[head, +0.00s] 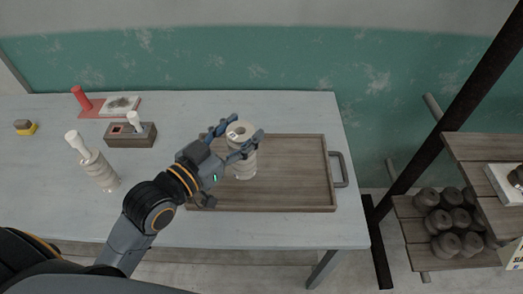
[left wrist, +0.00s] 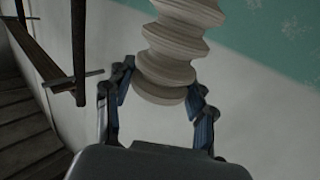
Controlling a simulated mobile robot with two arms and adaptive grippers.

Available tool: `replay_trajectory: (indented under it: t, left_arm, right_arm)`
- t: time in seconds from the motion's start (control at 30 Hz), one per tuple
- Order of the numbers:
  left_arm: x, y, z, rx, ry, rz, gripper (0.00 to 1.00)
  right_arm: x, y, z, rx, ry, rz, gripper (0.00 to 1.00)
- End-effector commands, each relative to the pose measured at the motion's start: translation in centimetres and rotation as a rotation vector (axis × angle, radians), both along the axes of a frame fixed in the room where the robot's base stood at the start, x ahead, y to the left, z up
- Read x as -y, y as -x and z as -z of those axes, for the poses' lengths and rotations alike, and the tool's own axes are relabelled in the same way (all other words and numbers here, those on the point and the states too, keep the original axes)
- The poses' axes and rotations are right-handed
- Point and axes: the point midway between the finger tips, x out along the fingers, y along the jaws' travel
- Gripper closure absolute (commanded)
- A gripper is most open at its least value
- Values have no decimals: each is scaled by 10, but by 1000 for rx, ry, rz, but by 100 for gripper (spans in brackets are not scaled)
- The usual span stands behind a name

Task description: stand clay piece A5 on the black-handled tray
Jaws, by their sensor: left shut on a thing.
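A pale, ridged clay piece (head: 243,168) is upright between the fingers of my left gripper (head: 247,129), which is shut on it near its upper part. Its top has a small dark mark; I cannot read a label. In the left wrist view the ridged clay piece (left wrist: 172,45) shows large between the two blue fingers of my left gripper (left wrist: 161,88). The wooden tray (head: 295,172) with a dark handle (head: 342,170) lies under and right of the piece. I cannot tell whether the piece's base touches the tray. My right gripper is out of view.
A wooden block (head: 145,138) with a white knob, a red mat (head: 92,108) and a yellow-and-grey item (head: 25,127) are farther back. The tray's right half is clear. Shelves (head: 410,215) holding dark lumps stand at right.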

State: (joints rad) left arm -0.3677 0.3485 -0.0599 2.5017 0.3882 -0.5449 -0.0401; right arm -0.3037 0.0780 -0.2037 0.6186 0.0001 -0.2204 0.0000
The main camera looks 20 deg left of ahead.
Motion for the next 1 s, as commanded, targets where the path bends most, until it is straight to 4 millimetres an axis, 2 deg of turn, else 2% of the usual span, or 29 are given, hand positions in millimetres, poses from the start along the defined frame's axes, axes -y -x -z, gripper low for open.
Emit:
replay_trajectory:
  t: [0.03,0.07,0.17,0.3,0.4,0.7,0.83,1.0]
  left_arm:
    - [2,-10,8,11,3,-2,100]
    - [3,-15,10,12,3,-1,100]
    - [8,-38,12,3,3,-1,100]
    - [13,-59,42,-1,2,-1,100]
    - [15,-70,55,2,1,-1,100]
    - [19,-86,78,2,1,-1,100]
    - [18,-85,98,0,0,-1,100]
    - [19,-85,104,4,1,-1,100]
  right_arm:
    - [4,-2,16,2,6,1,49]
    - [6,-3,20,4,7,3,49]
    - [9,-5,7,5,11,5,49]
    - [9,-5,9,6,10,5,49]
    - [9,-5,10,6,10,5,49]
    - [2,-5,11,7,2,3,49]
    - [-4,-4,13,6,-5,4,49]
    - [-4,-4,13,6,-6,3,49]
